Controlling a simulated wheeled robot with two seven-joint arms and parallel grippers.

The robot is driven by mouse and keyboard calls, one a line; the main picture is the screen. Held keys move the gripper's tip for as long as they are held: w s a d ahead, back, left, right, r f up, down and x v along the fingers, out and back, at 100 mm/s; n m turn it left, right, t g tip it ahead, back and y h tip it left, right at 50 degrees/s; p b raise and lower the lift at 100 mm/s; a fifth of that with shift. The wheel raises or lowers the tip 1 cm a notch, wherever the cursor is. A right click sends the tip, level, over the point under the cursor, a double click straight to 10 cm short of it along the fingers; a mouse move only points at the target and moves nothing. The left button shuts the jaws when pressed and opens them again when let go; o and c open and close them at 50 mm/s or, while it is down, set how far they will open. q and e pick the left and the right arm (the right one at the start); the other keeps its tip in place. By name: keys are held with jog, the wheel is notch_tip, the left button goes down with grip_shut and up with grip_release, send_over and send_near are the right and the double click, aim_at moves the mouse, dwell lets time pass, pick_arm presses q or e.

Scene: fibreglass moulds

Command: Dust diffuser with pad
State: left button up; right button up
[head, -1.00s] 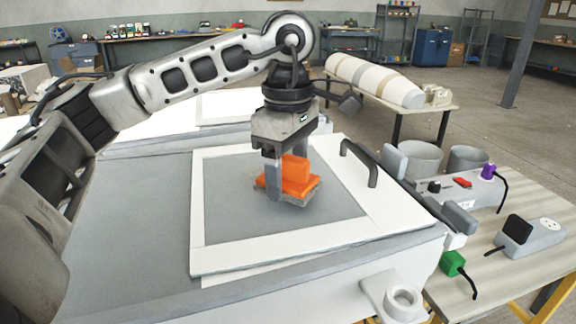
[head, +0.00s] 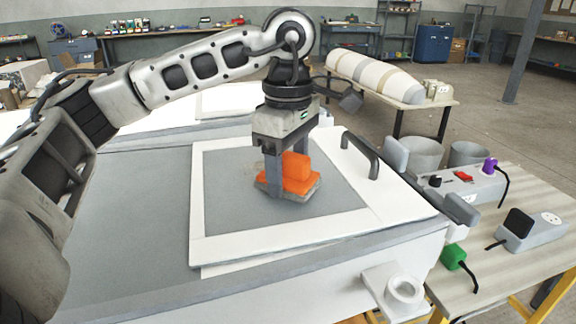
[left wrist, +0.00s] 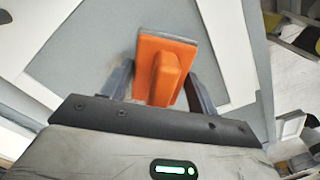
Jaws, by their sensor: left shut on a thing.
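The pad has an orange handle block (head: 297,168) on a grey base. It is low at the grey middle of the diffuser panel (head: 225,205), which has a white frame (head: 215,248) and a dark bar handle (head: 360,155) on its right side. My left gripper (head: 289,184) is shut on the pad's orange handle, pointing down. In the left wrist view the pad (left wrist: 168,68) shows between the two fingers, over the grey surface. Whether the pad's underside touches the panel is hard to tell. My right gripper is not in view.
A side table at the right holds a green plug (head: 453,257), a grey socket box (head: 533,231) and a unit with a purple plug (head: 489,166). A white ring bracket (head: 404,290) juts from the front. Bare grey panel lies left of the pad.

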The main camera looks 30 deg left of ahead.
pick_arm(q)
jog(key=shift+f+b, duration=0.6)
jog(key=shift+f, duration=0.2)
jog(key=shift+a, duration=0.1)
